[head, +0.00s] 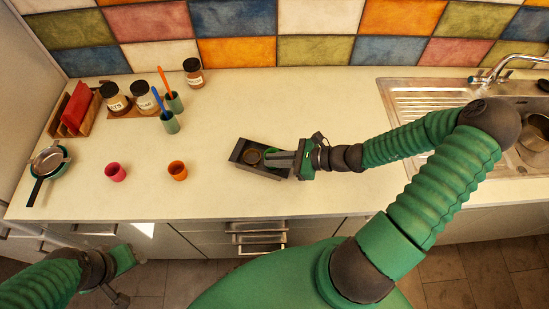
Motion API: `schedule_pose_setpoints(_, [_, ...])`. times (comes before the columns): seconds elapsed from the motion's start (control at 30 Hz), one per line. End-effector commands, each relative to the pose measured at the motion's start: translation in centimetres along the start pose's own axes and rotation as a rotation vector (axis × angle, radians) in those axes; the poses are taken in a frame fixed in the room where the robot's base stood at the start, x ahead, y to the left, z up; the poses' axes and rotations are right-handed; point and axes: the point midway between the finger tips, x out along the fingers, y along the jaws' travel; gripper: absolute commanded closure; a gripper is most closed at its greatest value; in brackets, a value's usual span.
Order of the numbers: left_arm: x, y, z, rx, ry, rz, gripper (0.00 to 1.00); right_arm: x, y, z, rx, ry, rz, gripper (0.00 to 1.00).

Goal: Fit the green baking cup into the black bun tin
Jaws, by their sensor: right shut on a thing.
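The black bun tin (240,158) lies on the counter near the middle, turned at a slant. A round hollow shows in its left part. The green baking cup (272,154) is at the tin's right part, mostly hidden by my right gripper. My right gripper (274,159) reaches in from the right over the tin and is shut on the green cup. I cannot tell whether the cup is down inside the hollow or just above it. My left gripper (122,278) hangs low in front of the counter, away from the tin; its fingers are unclear.
A pink cup (115,172) and an orange cup (177,170) stand left of the tin. A sink (430,99) is at right. Counter around the tin is clear.

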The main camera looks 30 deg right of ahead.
Motion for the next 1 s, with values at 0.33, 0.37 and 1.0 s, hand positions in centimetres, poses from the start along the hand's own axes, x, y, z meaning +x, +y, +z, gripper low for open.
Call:
schedule_pose_setpoints(0.33, [0.7, 0.0, 0.2, 0.000, 0.000, 0.000, 0.47, 0.4, 0.1, -0.9, 0.000, 0.000, 0.000, 1.00])
schedule_pose_setpoints(0.37, [0.8, 0.0, 0.2, 0.000, 0.000, 0.000, 0.47, 0.4, 0.1, -1.0, 0.000, 0.000, 0.000, 1.00])
schedule_pose_setpoints(1.0, [1.0, 0.0, 0.2, 0.000, 0.000, 0.000, 0.47, 0.6, 0.1, -1.3, 0.000, 0.001, 0.000, 0.65])
